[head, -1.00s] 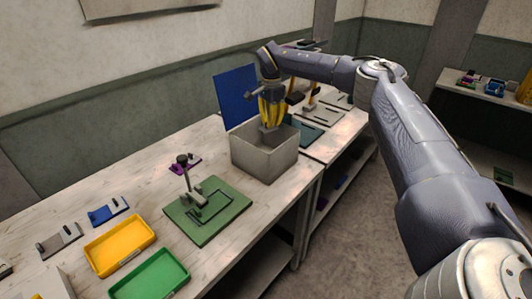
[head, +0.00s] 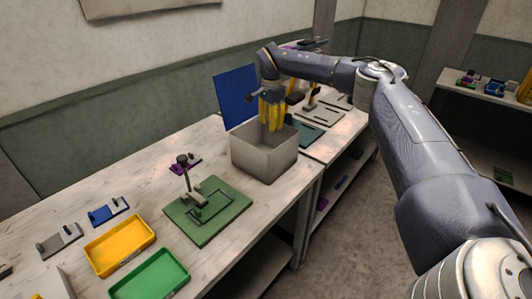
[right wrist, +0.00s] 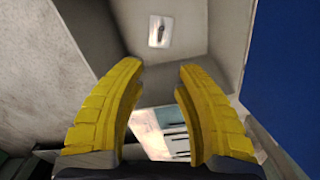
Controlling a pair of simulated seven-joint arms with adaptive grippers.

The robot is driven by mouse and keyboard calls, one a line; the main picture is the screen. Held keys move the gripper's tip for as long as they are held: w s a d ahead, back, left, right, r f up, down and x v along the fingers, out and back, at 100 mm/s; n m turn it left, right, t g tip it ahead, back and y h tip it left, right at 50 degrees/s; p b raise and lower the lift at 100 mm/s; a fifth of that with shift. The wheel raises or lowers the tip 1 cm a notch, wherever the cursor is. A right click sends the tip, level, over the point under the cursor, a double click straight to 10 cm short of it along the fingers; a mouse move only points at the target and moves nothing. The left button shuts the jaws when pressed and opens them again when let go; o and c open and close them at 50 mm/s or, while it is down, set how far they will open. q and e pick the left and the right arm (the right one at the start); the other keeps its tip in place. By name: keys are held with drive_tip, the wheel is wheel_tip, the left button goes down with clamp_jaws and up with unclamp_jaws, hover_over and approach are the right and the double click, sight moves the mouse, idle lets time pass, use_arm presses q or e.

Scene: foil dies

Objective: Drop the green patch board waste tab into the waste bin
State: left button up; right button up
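The waste bin (head: 262,158) is a grey open-topped box on the bench. My right gripper (head: 272,128) points down into its mouth with yellow fingers. In the right wrist view, the two fingers of my right gripper (right wrist: 160,68) stand apart with nothing between them. A small pale plate with a dark mark, which looks like the waste tab (right wrist: 159,31), lies on the bin floor, apart from the fingers. The green patch board (head: 228,216) lies on the bench in front of the bin, with a grey clamp (head: 187,180) on it. My left gripper is not in view.
A yellow tray (head: 120,246) and a green tray (head: 150,277) lie at the front left. A blue panel (head: 236,97) stands behind the bin. A teal board (head: 305,134) lies right of the bin. Bin walls surround the fingers closely.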

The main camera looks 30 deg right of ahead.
wheel_tip(320, 180, up, 12)
idle(0.6)
drive_tip(key=shift+f, duration=0.1)
